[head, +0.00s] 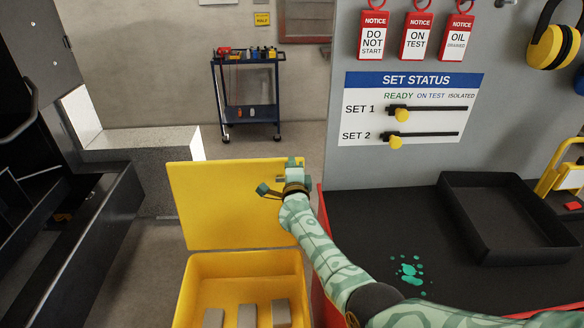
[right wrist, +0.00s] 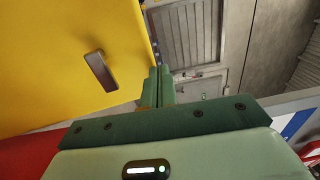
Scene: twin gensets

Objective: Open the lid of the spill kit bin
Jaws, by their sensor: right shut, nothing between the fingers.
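The spill kit bin (head: 187,290) is a yellow box at the lower middle of the head view. Its yellow lid (head: 215,205) stands raised at the back of the bin, so the inside is exposed. The lid fills the upper left of the right wrist view (right wrist: 50,60), with a dark handle (right wrist: 100,71) on it. My right gripper (head: 292,164) is shut and empty by the lid's upper right corner. Its closed fingers also show in the right wrist view (right wrist: 160,86), beside the lid's edge. I cannot tell whether they touch it. My left gripper is out of view.
Several grey blocks (head: 247,316) lie in the bin. To the right is a dark-topped bench (head: 365,215) with a black tray (head: 510,255) and a green spill (head: 411,271). A blue trolley (head: 249,113) stands at the back. Dark machinery (head: 75,240) is at left.

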